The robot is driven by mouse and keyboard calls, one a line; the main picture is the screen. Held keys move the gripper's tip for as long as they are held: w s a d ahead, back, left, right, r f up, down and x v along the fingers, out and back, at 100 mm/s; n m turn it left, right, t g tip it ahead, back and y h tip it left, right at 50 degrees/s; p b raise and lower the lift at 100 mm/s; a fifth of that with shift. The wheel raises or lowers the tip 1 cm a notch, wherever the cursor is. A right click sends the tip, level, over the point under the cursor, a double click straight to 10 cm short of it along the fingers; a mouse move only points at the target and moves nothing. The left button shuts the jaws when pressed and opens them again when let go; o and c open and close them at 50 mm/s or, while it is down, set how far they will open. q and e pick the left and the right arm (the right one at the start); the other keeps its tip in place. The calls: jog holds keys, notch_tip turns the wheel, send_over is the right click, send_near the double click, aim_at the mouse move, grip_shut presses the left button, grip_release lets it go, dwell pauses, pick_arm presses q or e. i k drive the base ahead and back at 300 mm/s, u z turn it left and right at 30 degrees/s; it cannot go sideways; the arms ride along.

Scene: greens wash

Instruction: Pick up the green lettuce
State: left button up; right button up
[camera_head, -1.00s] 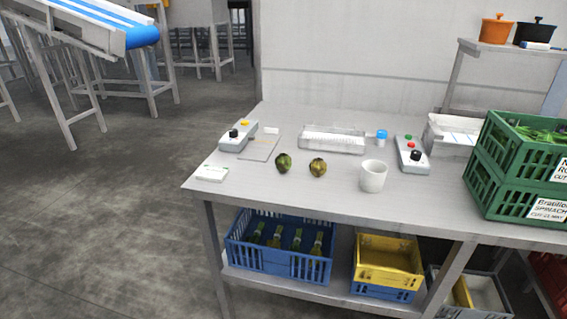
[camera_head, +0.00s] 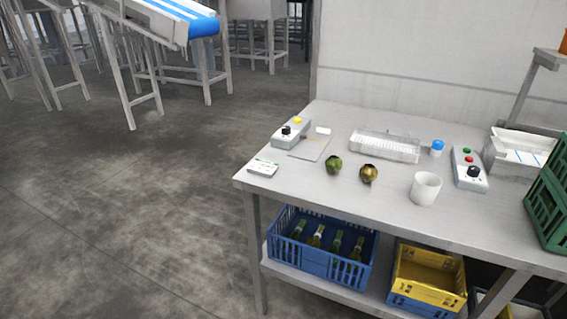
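Two small round vegetables sit side by side on the metal table (camera_head: 300,177). The left one is the green lettuce (camera_head: 334,164), dark green and rounded. The right one is a brownish-yellow head (camera_head: 369,173), close to it but apart. Nothing covers either of them. Neither of my grippers shows in the head view.
Around them stand a white cup (camera_head: 425,188), a clear tray (camera_head: 385,147), a blue-capped jar (camera_head: 437,147), two control boxes (camera_head: 291,132) (camera_head: 469,168) and a small white box (camera_head: 263,168). A green crate (camera_head: 546,205) stands at right. Blue (camera_head: 318,262) and yellow (camera_head: 428,277) crates sit below.

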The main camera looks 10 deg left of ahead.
aim_at(334, 164)
jog(key=u, duration=1.45)
jog(key=i, duration=2)
jog(key=z, duration=2.6)
jog(key=i, duration=0.45)
jog(key=z, duration=0.1)
